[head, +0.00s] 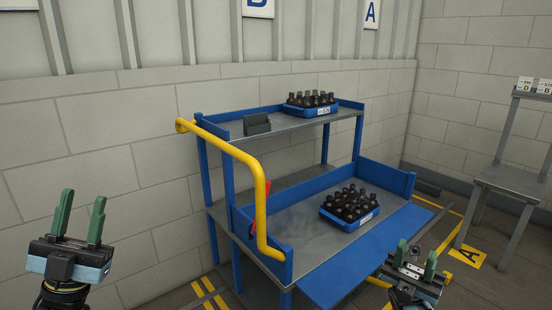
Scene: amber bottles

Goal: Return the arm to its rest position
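My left gripper (79,220) is at the lower left, pointing up, with its two green fingers apart and nothing between them. It is clear of the cart and in front of the wall. My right gripper (415,262) is at the lower right, in front of the cart's lower right corner. Its green fingers are apart with nothing visible between them. Dark bottles (350,203) stand in a blue crate (347,224) on the lower shelf. More dark bottles (311,98) stand in a second blue crate (309,112) on the upper shelf. Both grippers are apart from the crates.
A blue and grey cart (300,228) with a yellow handle (262,195) stands in the middle. A small dark holder (257,124) sits on its upper shelf. A grey table (515,182) stands at the right. A yellow floor sign (469,256) marked A lies between them.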

